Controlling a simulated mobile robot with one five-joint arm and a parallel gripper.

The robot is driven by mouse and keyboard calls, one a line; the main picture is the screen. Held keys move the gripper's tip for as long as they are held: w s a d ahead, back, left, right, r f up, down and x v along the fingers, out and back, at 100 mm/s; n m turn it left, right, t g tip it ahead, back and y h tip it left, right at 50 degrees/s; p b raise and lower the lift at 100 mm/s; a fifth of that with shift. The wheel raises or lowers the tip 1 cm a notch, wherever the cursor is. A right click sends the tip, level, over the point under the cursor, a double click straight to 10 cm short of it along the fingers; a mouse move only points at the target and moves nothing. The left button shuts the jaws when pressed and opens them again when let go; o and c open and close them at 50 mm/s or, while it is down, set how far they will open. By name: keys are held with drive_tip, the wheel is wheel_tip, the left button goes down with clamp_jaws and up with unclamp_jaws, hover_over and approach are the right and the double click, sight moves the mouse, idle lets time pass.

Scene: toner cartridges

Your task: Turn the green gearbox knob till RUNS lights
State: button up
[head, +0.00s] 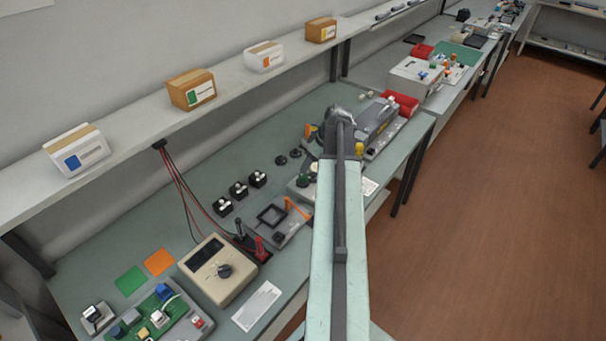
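A small dark green round knob (303,181) shows on a light-coloured unit just left of my arm, at mid bench. It looks like the gearbox knob, but it is small and my arm covers the unit's right side. I cannot make out a RUNS label or tell whether any lamp is lit. My arm reaches away over the bench from the bottom of the view. Its grey end (338,117) is beyond the knob, near a grey machine (375,127). The gripper fingers are not clear, so I cannot tell whether they are open or shut, or touching anything.
A beige meter box (218,270) with a dial and a green circuit board (153,318) lie at the near left. Black switches (239,190) stand mid bench. A shelf (130,125) with several boxes runs above. A red bin (402,103) is farther back.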

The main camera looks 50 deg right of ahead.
sight(304, 176)
drive_tip(key=b+x, duration=0.7)
drive_tip(key=x, duration=0.1)
drive_tip(key=shift+s+d, duration=0.1)
drive_tip(key=shift+r, duration=0.1)
drive_tip(key=c, duration=1.1)
drive_tip(key=shift+a, duration=0.35)
clamp_jaws()
drive_tip(key=shift+d, duration=0.25)
drive_tip(key=shift+m, duration=0.3)
